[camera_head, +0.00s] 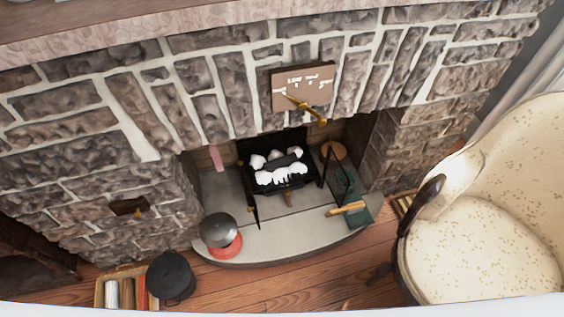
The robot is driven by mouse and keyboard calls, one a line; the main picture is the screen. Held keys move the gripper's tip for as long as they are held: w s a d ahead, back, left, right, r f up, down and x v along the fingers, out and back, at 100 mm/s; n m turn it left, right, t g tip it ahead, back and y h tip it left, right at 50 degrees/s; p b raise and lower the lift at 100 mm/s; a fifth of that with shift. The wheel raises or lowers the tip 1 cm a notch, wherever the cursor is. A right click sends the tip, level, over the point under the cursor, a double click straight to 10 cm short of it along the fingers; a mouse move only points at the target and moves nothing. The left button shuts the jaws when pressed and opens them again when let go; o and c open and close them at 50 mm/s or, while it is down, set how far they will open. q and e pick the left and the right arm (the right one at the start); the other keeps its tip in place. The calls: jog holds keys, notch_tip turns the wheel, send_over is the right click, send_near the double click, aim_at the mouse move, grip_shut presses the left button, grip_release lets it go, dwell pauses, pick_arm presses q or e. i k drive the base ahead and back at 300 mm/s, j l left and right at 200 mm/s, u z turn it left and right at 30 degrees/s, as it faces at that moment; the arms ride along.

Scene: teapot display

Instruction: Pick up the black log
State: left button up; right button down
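A dark, elongated piece that looks like the black log (284,162) lies in the fireplace. It sits between whitish lumps (280,176) on a black grate (290,188) and is small in the picture, so its ends are hard to make out. Neither of my grippers shows in the head view.
The stone hearth (290,230) curves out before the fireplace, with a dark pot (219,230) on a red base and a green box (352,215). A black cauldron (171,277), a wooden crate (122,290) and a cream armchair (490,240) flank clear wooden floor (310,279).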

aim_at(287, 161)
jog(key=l+z, duration=0.15)
jog(key=z, duration=0.25)
jog(key=k+l+z, duration=0.1)
jog(key=l+z, duration=0.15)
jog(key=z, duration=0.15)
jog(key=l+z, duration=0.15)
jog(key=z, duration=0.25)
